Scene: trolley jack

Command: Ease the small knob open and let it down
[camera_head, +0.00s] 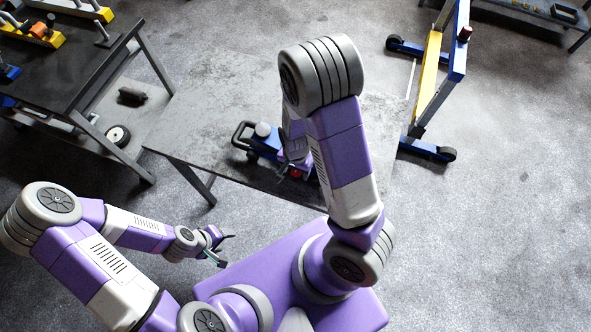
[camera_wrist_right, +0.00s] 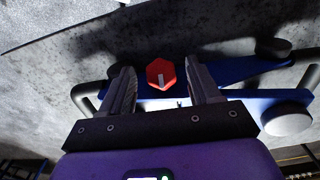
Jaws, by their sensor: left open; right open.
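My right gripper (camera_wrist_right: 158,68) is open, with one finger on each side of the knob and gaps visible between. My left gripper (camera_head: 224,249) is open and empty, away from the jack and short of the table.
The grey table (camera_head: 215,100) is mostly bare around the jack. A dark workbench (camera_head: 75,60) with tools and yellow items stands at the left. A blue and yellow wheeled frame (camera_head: 432,85) stands on the floor at the right.

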